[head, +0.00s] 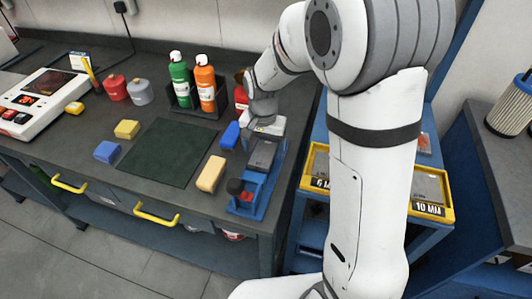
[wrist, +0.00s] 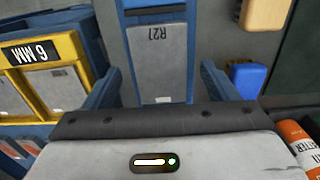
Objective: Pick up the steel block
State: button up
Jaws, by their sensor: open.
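A grey block (wrist: 157,50) with dark marks reading like "R21" on its near top face, which looks like the steel block, sits in a blue fixture (wrist: 117,18). In the head view the grey block (head: 262,154) lies in the blue fixture (head: 245,207) at the bench's right end. My gripper (wrist: 160,75) is open, with one finger on each side of the block in the picture. I cannot tell how far above it the fingertips are. In the head view my gripper (head: 264,126) is over the fixture's far end, and its fingers are mostly hidden.
A blue block (head: 230,135) and an orange-tan block (head: 211,173) lie left of the fixture. A bottle rack (head: 190,110) stands behind them. Yellow-edged trays (head: 432,210) stand to the right, behind my arm. The dark green mat (head: 160,150) is clear.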

jog(key=shift+f, duration=0.7)
jog(key=shift+c, duration=0.4)
jog(key=shift+r, duration=0.1)
jog(key=c, duration=1.5)
